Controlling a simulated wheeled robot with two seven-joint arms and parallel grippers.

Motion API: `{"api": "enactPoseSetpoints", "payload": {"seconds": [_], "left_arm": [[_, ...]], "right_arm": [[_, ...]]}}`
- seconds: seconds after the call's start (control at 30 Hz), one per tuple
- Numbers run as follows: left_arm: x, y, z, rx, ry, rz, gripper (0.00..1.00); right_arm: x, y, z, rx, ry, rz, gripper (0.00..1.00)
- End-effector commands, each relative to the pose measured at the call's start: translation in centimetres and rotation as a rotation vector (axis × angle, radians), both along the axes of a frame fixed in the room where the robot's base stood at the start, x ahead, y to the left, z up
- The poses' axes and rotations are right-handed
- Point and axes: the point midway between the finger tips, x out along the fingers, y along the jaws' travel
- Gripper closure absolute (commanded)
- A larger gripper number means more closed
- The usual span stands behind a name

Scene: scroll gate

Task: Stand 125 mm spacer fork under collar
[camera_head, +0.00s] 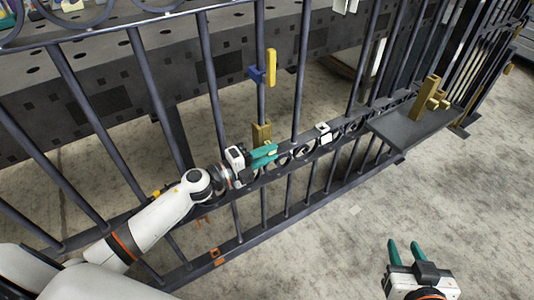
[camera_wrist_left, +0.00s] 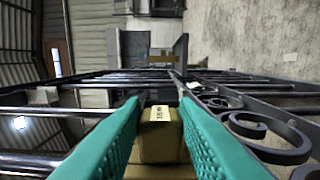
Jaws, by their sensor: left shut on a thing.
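The blue collar (camera_head: 257,75) sits on an upright bar of the gate, with a yellow handle (camera_head: 271,68) beside it. A brass spacer fork (camera_head: 261,132) is upright at the same bar, below the collar with bare bar between them. My left gripper (camera_head: 265,152) is shut on this fork low down. In the left wrist view the brass fork (camera_wrist_left: 160,142) shows between the teal fingers, with a white label too small to read surely. Whether its prongs straddle the bar is hidden. My right gripper (camera_head: 405,252) is open and empty over the floor, lower right.
Other brass pieces (camera_head: 431,94) stand on a dark shelf (camera_head: 405,128) at the right of the gate. A scrollwork rail (camera_head: 365,122) crosses the bars by my left gripper. A perforated dark table (camera_head: 110,85) lies behind. The floor at lower right is clear.

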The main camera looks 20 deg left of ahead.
Motion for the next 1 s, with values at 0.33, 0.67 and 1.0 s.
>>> {"api": "enactPoseSetpoints", "payload": {"seconds": [0.33, 0.67, 1.0], "left_arm": [[0.45, 0.72, 0.44, 0.002, -0.008, 0.018, 1.0], [0.48, 0.82, 0.41, 0.004, -0.008, 0.019, 1.0], [0.48, 0.85, 0.37, 0.005, -0.008, 0.019, 1.0]], "right_arm": [[-0.05, -0.05, 0.01, -0.003, 0.008, -0.001, 0.64], [-0.3, -0.24, -0.46, -0.012, 0.043, -0.002, 0.64], [-0.34, -0.32, -0.54, -0.016, 0.049, -0.003, 0.64]]}}
